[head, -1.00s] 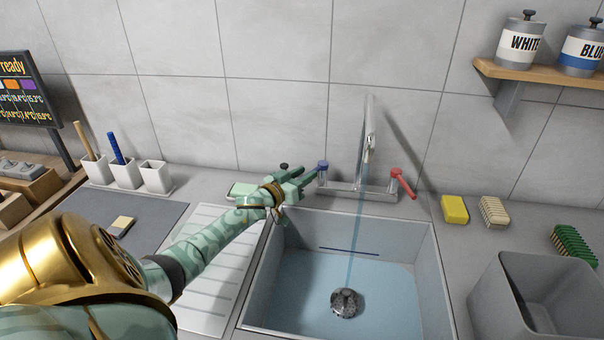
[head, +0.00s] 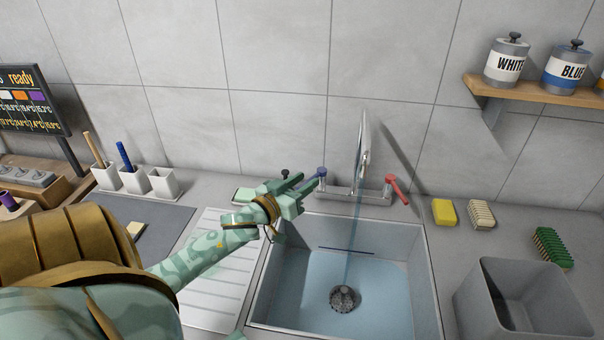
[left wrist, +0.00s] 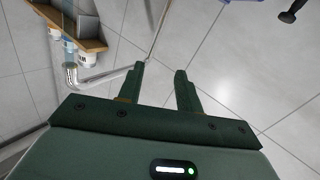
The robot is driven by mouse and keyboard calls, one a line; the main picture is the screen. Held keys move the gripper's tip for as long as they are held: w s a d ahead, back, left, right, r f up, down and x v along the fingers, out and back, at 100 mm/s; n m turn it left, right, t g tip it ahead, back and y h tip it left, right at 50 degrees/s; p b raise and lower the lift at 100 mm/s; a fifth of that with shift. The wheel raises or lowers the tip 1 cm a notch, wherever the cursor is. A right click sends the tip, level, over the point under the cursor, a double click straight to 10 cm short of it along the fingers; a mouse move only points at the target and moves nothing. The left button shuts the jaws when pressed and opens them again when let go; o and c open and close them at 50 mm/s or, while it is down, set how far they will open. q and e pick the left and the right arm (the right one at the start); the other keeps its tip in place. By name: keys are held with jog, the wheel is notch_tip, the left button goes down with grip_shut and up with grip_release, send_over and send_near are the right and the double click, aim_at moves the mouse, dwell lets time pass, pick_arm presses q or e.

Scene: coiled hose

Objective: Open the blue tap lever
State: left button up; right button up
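The blue tap lever (head: 312,176) is on the left end of the chrome tap (head: 350,194) behind the sink. Its arm points left and toward me from its round cap. My left gripper (head: 308,181) is at the lever, its fingers apart, and the lever shows between or just behind them. I cannot tell whether they touch. In the left wrist view my left gripper (left wrist: 158,75) has an empty gap, with a sliver of blue at the top edge. The red lever (head: 397,189) points right and toward me. A bluish stream falls from the spout.
The sink (head: 430,270) holds bluish water around a drain. A yellow sponge (head: 444,213), brushes (head: 481,215) and a grey bin (head: 470,300) are on the right. White cups (head: 133,180) stand at the left. A small black knob (head: 285,173) is close behind the gripper.

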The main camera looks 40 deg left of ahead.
pick_arm(q)
jog(key=shift+c, duration=1.2)
jog(key=shift+y, duration=0.3)
jog(key=f+b, duration=0.2)
jog(key=f, duration=0.1)
jog(key=f+b, duration=0.1)
jog(key=shift+s+d+f, duration=0.1)
jog(key=shift+d+f, duration=0.25)
jog(key=shift+f, duration=0.05)
grip_shut()
notch_tip(320, 180, down, 7)
jog(key=m+g+y+b, duration=0.1)
jog(key=m+y+b, duration=0.1)
jog(key=m+b, duration=0.35)
jog(key=w+a+m+y, duration=0.1)
jog(key=w+a+m, duration=0.6)
jog(key=m, duration=0.3)
jog(key=shift+w+a+f+y+b, duration=0.3)
jog(key=shift+w+b, duration=0.15)
jog(key=shift+w, duration=0.3)
